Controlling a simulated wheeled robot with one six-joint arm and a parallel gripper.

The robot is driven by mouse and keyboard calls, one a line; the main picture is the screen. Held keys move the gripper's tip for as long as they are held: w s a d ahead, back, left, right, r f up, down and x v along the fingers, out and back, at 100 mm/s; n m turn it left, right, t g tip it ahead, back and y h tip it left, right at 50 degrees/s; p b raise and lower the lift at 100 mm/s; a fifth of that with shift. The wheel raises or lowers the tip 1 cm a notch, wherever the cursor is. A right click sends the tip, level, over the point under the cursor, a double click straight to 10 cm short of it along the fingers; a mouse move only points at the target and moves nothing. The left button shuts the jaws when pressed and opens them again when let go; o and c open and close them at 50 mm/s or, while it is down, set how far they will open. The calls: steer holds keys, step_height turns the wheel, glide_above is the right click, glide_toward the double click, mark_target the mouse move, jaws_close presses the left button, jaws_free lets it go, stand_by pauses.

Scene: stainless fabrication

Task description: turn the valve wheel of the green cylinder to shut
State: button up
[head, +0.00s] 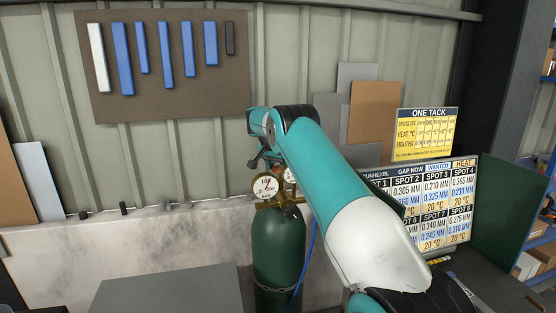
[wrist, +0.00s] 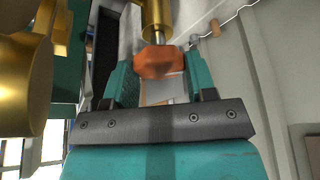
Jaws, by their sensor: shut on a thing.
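The green cylinder (head: 278,245) stands upright against the wall in the head view, with a brass regulator and a round gauge (head: 265,186) at its top. In the wrist view an orange-brown valve wheel (wrist: 158,64) sits on a bright stem below a brass body (wrist: 158,20). My gripper (wrist: 160,66) has its teal fingers on either side of the wheel and is shut on it.
A second gauge (head: 290,174) is partly hidden by my arm. A blue hose (head: 305,262) runs down the cylinder's right side. A grey surface (head: 168,290) lies to the left. A readout board (head: 432,206) and a dark green panel (head: 502,215) stand to the right.

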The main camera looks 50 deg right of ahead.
steer(key=shift+w+r+m+p, duration=0.1)
steer(key=shift+m+p, duration=0.35)
steer(key=shift+m, duration=0.15)
steer(key=o, duration=0.9)
steer(key=shift+g, duration=0.3)
steer(key=shift+v, duration=3.65)
steer(key=shift+a, duration=0.15)
